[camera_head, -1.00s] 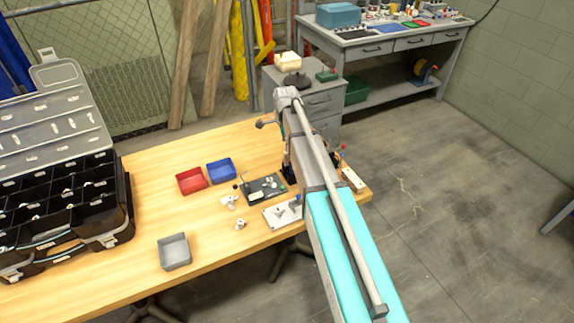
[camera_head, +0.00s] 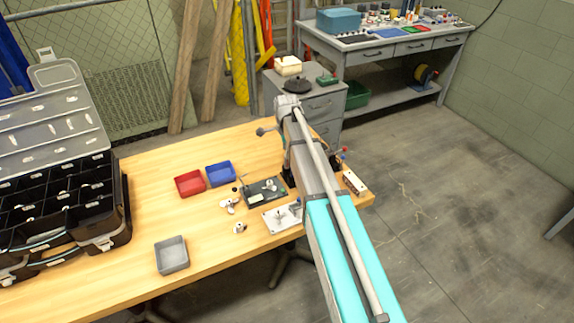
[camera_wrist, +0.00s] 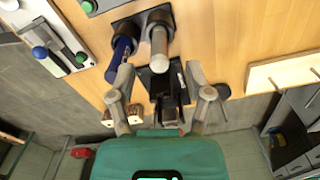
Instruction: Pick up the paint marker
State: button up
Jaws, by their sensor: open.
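In the wrist view two pen-like cylinders stand in dark round holders near the table edge. One is blue (camera_wrist: 122,52) and one is pale grey-white with a rounded end (camera_wrist: 159,48). I cannot tell for certain which is the paint marker. My gripper (camera_wrist: 158,70) is open, its two fingers spread. The pale cylinder lies in line with the gap between them, and the blue one is near the left finger. Neither looks gripped. In the head view my arm hides the gripper and both cylinders.
The wooden table (camera_head: 140,195) carries a red bin (camera_head: 190,183), a blue bin (camera_head: 220,173), a grey bin (camera_head: 172,255) and a large black organizer (camera_head: 65,215). A white block with holes (camera_head: 354,183) sits at the table's right end. A drawer cabinet (camera_head: 322,103) stands behind.

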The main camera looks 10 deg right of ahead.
aim_at(287, 164)
jog(key=shift+f+b, duration=1.95)
jog(key=shift+f, duration=0.3)
grip_shut()
